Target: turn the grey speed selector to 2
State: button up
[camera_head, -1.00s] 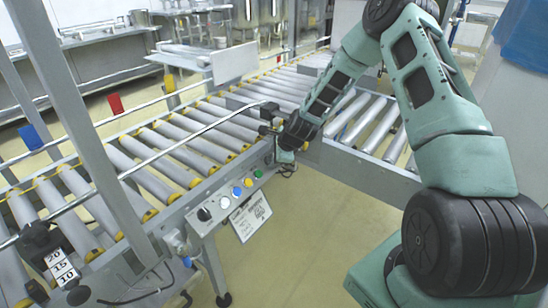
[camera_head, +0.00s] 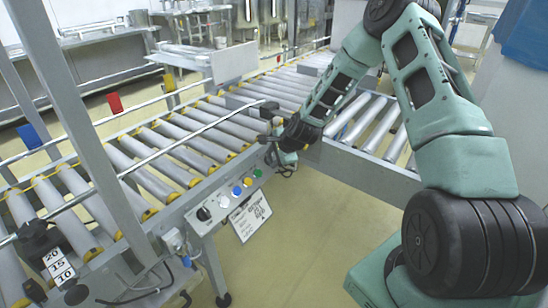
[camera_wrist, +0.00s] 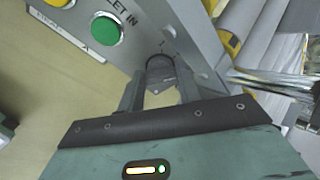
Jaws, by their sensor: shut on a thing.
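The grey speed selector (camera_wrist: 160,69) shows in the wrist view as a small dark grey round knob on the grey control panel (camera_wrist: 192,50), just right of the green button. My gripper (camera_wrist: 161,80) is shut on it, with one finger on each side. The fingers and wrist cover part of the knob, and I cannot read its setting; the marks beside it are too small. In the head view my gripper (camera_head: 285,160) is at the panel's far end, past the green button (camera_head: 258,173), and the selector is hidden there.
The panel also carries a black knob (camera_head: 204,214) and a blue button (camera_head: 237,191). A white sign (camera_head: 250,216) hangs below it. The roller conveyor (camera_head: 185,155) runs behind the panel, with a metal rail above it. The floor in front is clear.

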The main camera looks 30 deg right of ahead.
jog(key=n, duration=0.4)
jog(key=shift+s+n+t+b, duration=0.1)
jog(key=shift+n+t+b, duration=0.2)
jog(key=shift+n+t, duration=0.1)
jog(key=shift+d, duration=0.1)
dwell(0.4)
jog(key=o, duration=0.7)
jog(key=p+v, duration=0.3)
jog(key=v, duration=1.4)
jog(key=shift+s+r, duration=0.15)
